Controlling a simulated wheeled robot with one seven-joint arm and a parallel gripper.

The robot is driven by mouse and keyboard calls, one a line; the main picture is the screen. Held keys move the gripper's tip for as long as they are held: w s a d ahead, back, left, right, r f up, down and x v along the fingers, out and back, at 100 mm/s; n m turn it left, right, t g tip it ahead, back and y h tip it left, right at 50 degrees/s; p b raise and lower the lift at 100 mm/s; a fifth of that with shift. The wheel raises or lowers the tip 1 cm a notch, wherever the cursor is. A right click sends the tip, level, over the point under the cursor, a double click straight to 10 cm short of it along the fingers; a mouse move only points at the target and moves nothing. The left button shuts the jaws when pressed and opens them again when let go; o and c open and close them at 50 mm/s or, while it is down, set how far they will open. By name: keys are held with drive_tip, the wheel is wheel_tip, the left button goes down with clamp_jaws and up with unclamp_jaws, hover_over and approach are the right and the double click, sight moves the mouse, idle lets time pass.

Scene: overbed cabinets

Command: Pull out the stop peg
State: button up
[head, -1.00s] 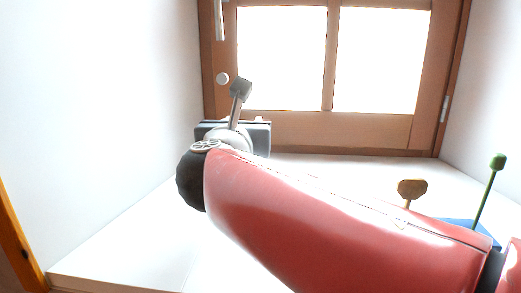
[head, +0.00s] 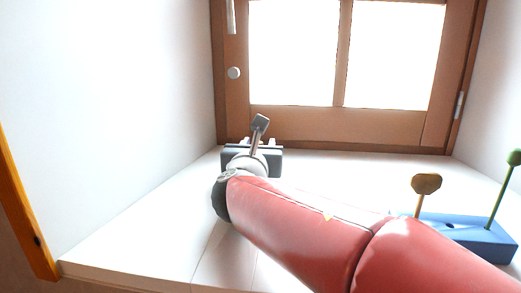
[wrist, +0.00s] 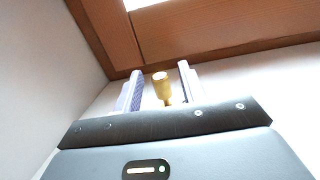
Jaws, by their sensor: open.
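A yellow peg (wrist: 160,78) with a wide round head and narrower stem shows in the wrist view, between my two fingers. It looks like the stop peg, though no label confirms this. My gripper (wrist: 158,72) is open, with one pale finger on each side of the peg and a visible gap to each. How deep the peg sits between them is hard to tell. Its lower end is hidden behind the gripper body. In the head view my gripper (head: 258,141) is over the white shelf (head: 140,240), facing the wooden-framed panel, and hides the peg.
A blue block (head: 470,238) stands on the shelf at right, with a brown-headed peg (head: 426,184) and a green ball-topped rod (head: 503,190). White walls close both sides. The shelf's left part is clear.

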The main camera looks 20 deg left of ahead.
drive_tip(key=shift+w+a, duration=0.15)
drive_tip(key=shift+w, duration=0.3)
clamp_jaws()
